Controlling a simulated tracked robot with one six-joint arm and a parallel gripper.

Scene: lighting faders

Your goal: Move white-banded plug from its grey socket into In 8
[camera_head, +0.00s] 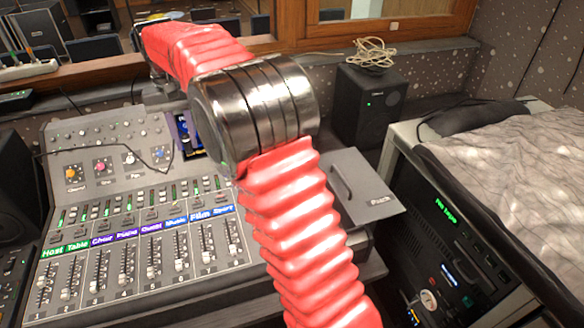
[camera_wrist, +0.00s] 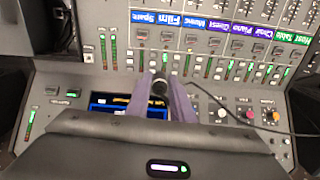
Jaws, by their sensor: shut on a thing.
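My gripper (camera_wrist: 158,88) shows in the wrist view, with its two purple-grey fingers shut on a dark, rounded plug (camera_wrist: 159,84) above the mixing console. I cannot make out a white band on this plug. A thin black cable (camera_wrist: 260,128) runs from near the fingers to the right. In the head view my gripper is hidden behind my arm; the cable (camera_head: 95,148) crosses the upper console there. The console (camera_head: 62,140) has a row of coloured round fittings below its top rows. I cannot read In 8 or pick out the grey socket.
Fader strips (camera_head: 150,250) with coloured labels fill the console's lower part. A small blue screen (camera_wrist: 128,108) lies behind the fingers. A black speaker (camera_head: 368,105) with coiled cable on top stands behind. A grey panel (camera_head: 358,190) and a black rack unit (camera_head: 440,245) are right.

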